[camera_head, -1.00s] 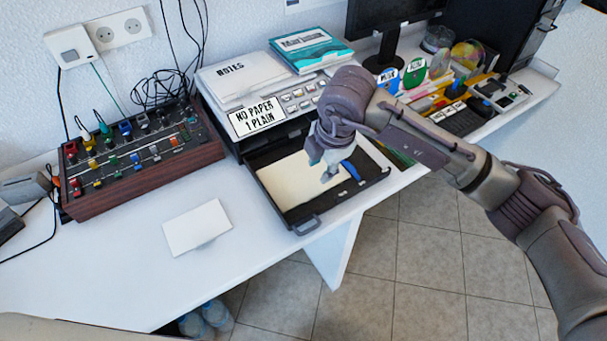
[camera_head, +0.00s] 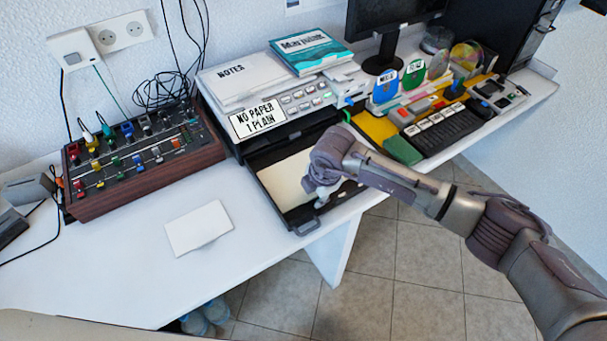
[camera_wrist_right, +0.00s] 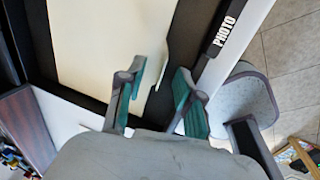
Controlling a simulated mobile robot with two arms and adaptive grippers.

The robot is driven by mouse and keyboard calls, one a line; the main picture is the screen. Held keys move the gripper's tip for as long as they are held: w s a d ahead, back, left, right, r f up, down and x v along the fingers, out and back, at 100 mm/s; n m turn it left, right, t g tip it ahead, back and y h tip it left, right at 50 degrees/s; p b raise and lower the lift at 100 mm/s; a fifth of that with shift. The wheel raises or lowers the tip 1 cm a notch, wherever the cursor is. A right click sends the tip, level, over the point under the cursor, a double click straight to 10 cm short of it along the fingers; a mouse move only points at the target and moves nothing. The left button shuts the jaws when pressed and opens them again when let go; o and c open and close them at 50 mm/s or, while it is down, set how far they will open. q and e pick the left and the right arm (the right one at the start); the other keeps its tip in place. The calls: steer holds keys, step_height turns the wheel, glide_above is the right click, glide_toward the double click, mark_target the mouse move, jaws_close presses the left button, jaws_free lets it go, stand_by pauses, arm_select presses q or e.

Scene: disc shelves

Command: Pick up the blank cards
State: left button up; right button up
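A small stack of white blank cards (camera_head: 199,228) lies flat on the white desk, left of the open printer drawer. The black drawer (camera_head: 283,221) holds a cream sheet (camera_head: 283,180), which also shows in the wrist view (camera_wrist_right: 105,40). My right gripper (camera_head: 318,199) is above the drawer's front part, to the right of the cards. In the wrist view its two teal-padded fingers (camera_wrist_right: 158,98) are apart with nothing between them. The drawer's black edge there carries a "PHOTO" label (camera_wrist_right: 226,30). My left gripper is not in view.
A wood-sided mixer (camera_head: 140,160) stands at left. Desk around the cards is clear; the front edge drops to tiled floor.

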jaws_close()
steer(key=shift+r, duration=0.1)
stand_by(0.4)
